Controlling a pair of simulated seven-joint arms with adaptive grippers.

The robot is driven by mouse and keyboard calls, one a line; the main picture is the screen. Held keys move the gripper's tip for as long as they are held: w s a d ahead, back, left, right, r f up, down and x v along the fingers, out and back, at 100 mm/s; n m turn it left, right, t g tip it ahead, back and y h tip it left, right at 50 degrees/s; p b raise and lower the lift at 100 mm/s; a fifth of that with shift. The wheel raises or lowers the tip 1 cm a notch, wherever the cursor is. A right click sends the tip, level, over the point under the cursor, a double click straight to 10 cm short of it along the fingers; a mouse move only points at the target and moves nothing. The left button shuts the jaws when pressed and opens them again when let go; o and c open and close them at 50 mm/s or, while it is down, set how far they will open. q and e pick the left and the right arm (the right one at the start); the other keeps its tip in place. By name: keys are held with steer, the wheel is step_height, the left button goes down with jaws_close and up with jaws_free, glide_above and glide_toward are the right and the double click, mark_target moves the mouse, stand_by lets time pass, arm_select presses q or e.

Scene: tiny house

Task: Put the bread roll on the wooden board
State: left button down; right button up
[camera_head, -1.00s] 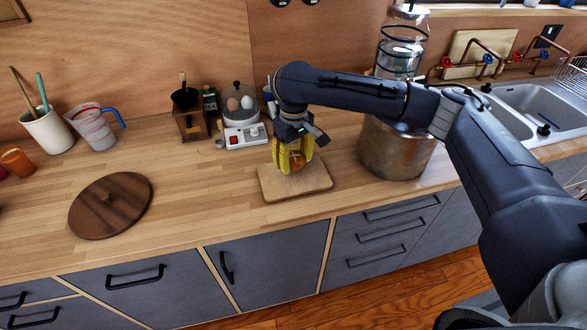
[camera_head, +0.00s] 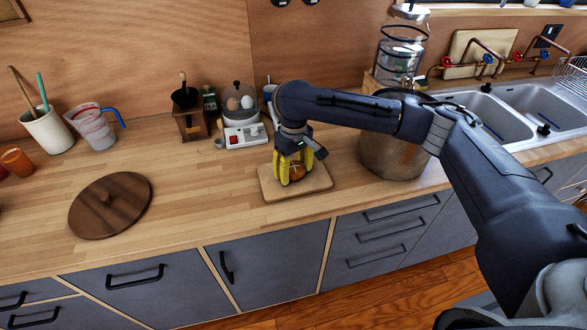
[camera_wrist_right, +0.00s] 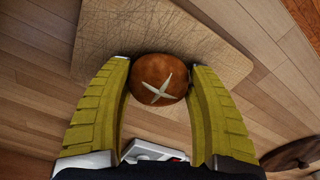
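The bread roll (camera_head: 297,173) is round and brown, with a pale cross on top that shows in the right wrist view (camera_wrist_right: 160,80). My right gripper (camera_head: 291,176) points down with its yellow fingers on either side of the roll, shut on it. The light wooden board (camera_head: 315,186) lies flat on the counter directly below the roll. It also shows in the right wrist view (camera_wrist_right: 115,35). The roll is very low over the board or touching it; I cannot tell which. My left gripper is not in view.
A dark round wooden lid (camera_head: 110,207) lies on the left. A grinder (camera_head: 190,117), an egg cooker (camera_head: 241,112) and a white box with a red switch (camera_head: 245,136) stand behind the board. A large metal pot (camera_head: 390,153) stands to its right.

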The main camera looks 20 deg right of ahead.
mark_target(294, 166)
steer(key=o, duration=0.3)
steer(key=shift+r, duration=0.1)
step_height(294, 166, up, 12)
steer(key=shift+r, duration=0.1)
stand_by(0.6)
stand_by(0.5)
